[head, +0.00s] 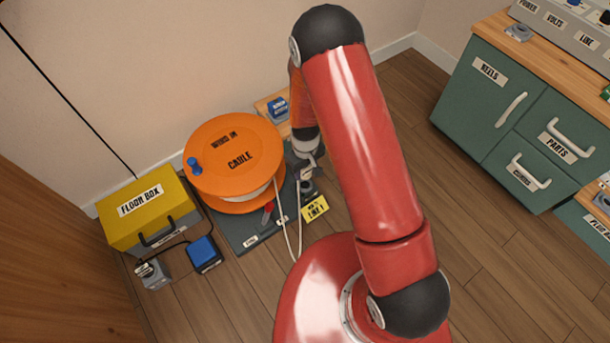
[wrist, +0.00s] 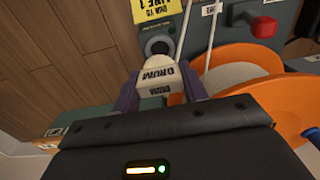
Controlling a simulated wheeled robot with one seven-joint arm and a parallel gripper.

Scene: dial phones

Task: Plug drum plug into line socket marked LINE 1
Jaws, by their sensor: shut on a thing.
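My gripper (head: 305,170) is low beside the orange cable drum (head: 232,155). In the wrist view my gripper (wrist: 160,88) has its two fingers shut on the white drum plug (wrist: 157,66), whose label reads DRUM. The plug's nose points at a grey line socket (wrist: 157,45) with a round dark hole, just beyond it. A small gap seems to show between them, but I cannot tell its depth. A yellow tag reading LINE 1 (wrist: 152,10) is beside this socket; it also shows in the head view (head: 316,208).
A white cable (head: 299,235) loops from the drum toward my gripper. A red lever (head: 268,212) is on the grey base plate (head: 240,230). A yellow floor box (head: 140,205) and a blue block (head: 204,252) stand left.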

